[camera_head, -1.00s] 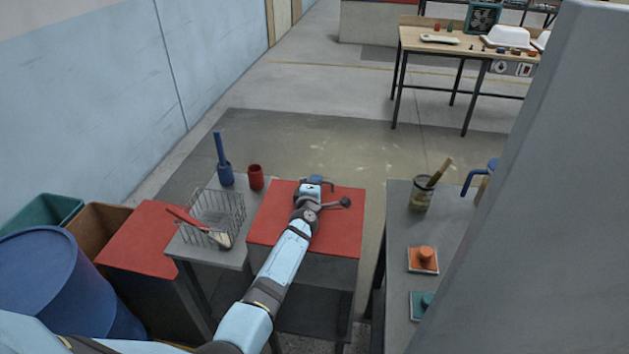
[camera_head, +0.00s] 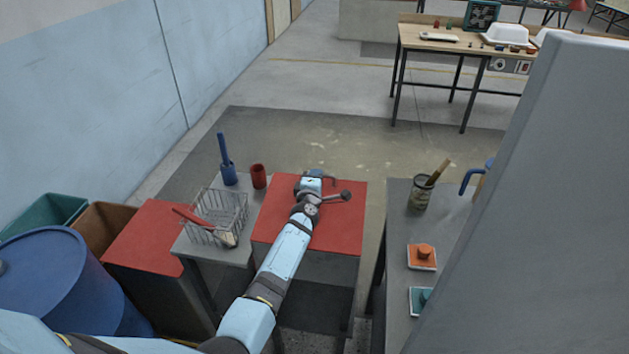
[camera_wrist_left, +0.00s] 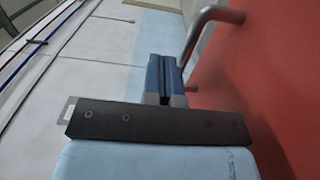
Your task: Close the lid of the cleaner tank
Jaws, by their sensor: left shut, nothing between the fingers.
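The cleaner tank's red lid (camera_head: 345,232) looks flat over the grey tank body (camera_head: 322,273) in the head view. Whether it sits fully down on the rim I cannot tell. My left arm reaches across the lid, hiding part of it. My left gripper (camera_head: 317,175) is at the lid's far edge, beside a thin handle (camera_head: 332,181). In the left wrist view, my left gripper's blue fingers (camera_wrist_left: 165,72) are together and empty. The red lid surface (camera_wrist_left: 275,70) and the metal handle (camera_wrist_left: 203,35) are just right of them. My right gripper is not in view.
A side table on the left holds a wire basket (camera_head: 217,216), a blue brush holder (camera_head: 228,174) and a red cup (camera_head: 258,176). A grey bench (camera_head: 397,215) stands right, with a jar (camera_head: 420,194). A large grey panel (camera_head: 530,220) blocks the right.

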